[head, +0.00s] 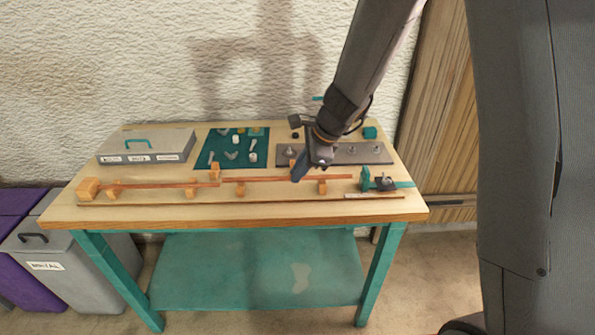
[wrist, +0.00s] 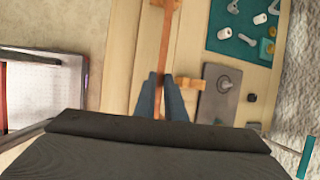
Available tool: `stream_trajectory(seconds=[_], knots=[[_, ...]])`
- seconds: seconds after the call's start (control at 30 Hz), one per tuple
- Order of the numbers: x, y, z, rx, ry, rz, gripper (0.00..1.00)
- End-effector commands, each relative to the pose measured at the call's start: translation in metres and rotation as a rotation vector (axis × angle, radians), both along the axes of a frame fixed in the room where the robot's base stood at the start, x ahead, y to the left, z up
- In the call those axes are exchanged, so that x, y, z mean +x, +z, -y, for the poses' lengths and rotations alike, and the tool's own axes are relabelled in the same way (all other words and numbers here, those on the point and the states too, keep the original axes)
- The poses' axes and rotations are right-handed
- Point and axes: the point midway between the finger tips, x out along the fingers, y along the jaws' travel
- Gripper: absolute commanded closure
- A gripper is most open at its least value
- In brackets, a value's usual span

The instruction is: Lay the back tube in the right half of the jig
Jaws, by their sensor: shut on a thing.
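A thin copper-coloured tube (head: 335,177) runs across the right half of the jig, a row of orange blocks. My gripper (head: 297,176) is shut on this tube, between its middle and right end. In the wrist view the tube (wrist: 164,45) passes between the two blue fingers (wrist: 162,95). It lies close above or on the orange blocks (head: 240,188) and (head: 323,188); I cannot tell whether it is seated. Another copper-coloured length (head: 150,186) lies along the left-half blocks (head: 192,193). An orange block (wrist: 188,85) shows beside the fingers.
A teal fixture (head: 365,179) stands at the right end. A long thin strip (head: 240,201) lies along the front edge. Behind are a grey case (head: 150,150), a teal tool mat (head: 216,151) and a grey plate with knobs (head: 360,153). Bins stand left of the table.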

Motion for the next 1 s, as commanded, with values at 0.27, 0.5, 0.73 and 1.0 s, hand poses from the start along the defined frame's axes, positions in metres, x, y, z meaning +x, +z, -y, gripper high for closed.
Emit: stream_trajectory(seconds=[0.27, 0.5, 0.73, 1.0], knots=[[0.0, -0.005, 0.0, 0.0, 0.0, 0.0, 1.0], [0.0, -0.009, 0.0, 0.0, 0.0, 0.0, 1.0], [0.0, -0.013, 0.0, 0.0, 0.0, 0.0, 1.0], [0.0, -0.014, 0.0, 0.0, 0.0, 0.0, 1.0]])
